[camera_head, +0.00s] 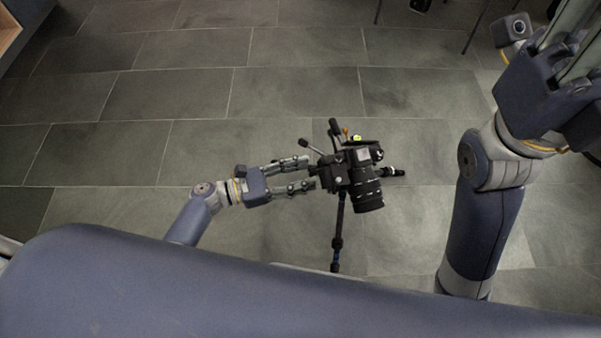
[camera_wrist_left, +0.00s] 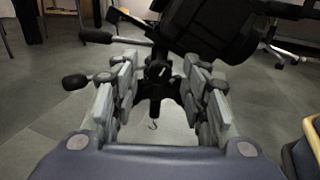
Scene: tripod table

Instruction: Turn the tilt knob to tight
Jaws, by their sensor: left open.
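A black camera (camera_head: 367,190) with a large lens sits on a tripod head (camera_head: 331,174) in the head view. My left gripper (camera_head: 311,174) is open, its fingers reaching from the left to the side of the tripod head. In the left wrist view, a dark round knob (camera_wrist_left: 158,71) on the tripod head lies ahead, between the two open fingertips (camera_wrist_left: 160,75). I cannot tell whether a finger touches it. Its setting is not readable. My right gripper (camera_head: 570,65) is raised at the upper right, away from the tripod, with its fingertips cut off.
Tripod handles with black grips stick out to the left in the left wrist view, an upper one (camera_wrist_left: 96,37) and a lower one (camera_wrist_left: 75,82) close to the left finger. The tripod leg (camera_head: 338,235) runs down towards my base. The tiled floor (camera_head: 180,95) around is mostly clear.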

